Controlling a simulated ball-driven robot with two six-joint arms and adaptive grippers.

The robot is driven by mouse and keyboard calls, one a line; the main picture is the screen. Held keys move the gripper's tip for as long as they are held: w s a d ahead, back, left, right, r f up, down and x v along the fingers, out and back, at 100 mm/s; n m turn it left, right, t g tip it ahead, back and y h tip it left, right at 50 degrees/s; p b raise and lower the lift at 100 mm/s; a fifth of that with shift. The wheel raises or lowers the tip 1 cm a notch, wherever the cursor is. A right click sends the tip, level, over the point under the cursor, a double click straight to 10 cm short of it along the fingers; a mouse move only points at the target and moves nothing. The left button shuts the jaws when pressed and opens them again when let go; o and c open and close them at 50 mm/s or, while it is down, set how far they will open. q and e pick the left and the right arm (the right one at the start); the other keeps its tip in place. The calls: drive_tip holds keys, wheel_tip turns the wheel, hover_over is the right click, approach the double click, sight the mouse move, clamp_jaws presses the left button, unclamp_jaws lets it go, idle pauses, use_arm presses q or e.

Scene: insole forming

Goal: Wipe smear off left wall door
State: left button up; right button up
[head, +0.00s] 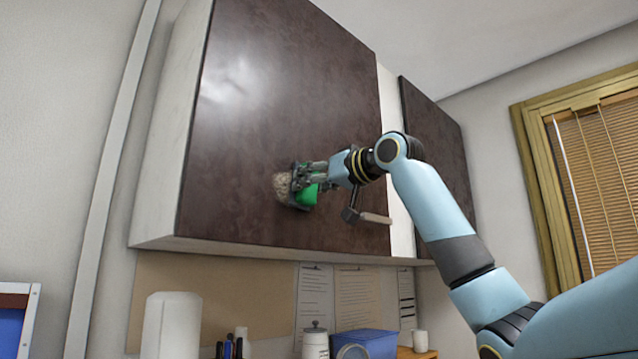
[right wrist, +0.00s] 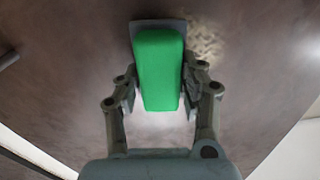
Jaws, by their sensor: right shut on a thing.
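The left wall door (head: 285,90) is a dark brown cabinet door, closed. A pale, speckled smear (head: 281,185) shows on its lower middle, and beside the green block in the right wrist view (right wrist: 207,38). My right gripper (head: 306,184) is shut on a green block with a dark grey pad at its far end (right wrist: 158,72). The block's far end is at the door surface, right beside the smear; part of the smear may be hidden behind it. I cannot tell for certain whether the pad presses on the door. My left gripper is not in view.
A second dark door (head: 435,140) is to the right. A bar handle (head: 374,218) stands out near the left door's lower right, close under my right wrist. Below are a paper roll (head: 171,325), a white canister (head: 315,343) and a blue box (head: 368,341).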

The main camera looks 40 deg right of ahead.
sight(289, 177)
drive_tip(key=shift+s+a+p, duration=0.1)
drive_tip(key=shift+a+p, duration=0.3)
drive_tip(key=shift+a, duration=1.15)
drive_tip(key=shift+s+a+r, duration=0.1)
drive_tip(key=shift+a, duration=0.95)
drive_tip(key=shift+s+a, duration=0.1)
drive_tip(key=shift+a, duration=0.95)
drive_tip(key=shift+d+r, duration=0.15)
drive_tip(key=shift+r, duration=0.7)
drive_tip(key=shift+w+d, duration=0.1)
drive_tip(key=shift+d, duration=0.75)
drive_tip(key=shift+w+d+f+b, duration=0.1)
drive_tip(key=shift+d+b, duration=0.2)
drive_tip(key=shift+d, duration=1.7)
drive_tip(key=d, duration=0.6)
drive_tip(key=shift+w, duration=0.3)
drive_tip(key=shift+d, duration=0.1)
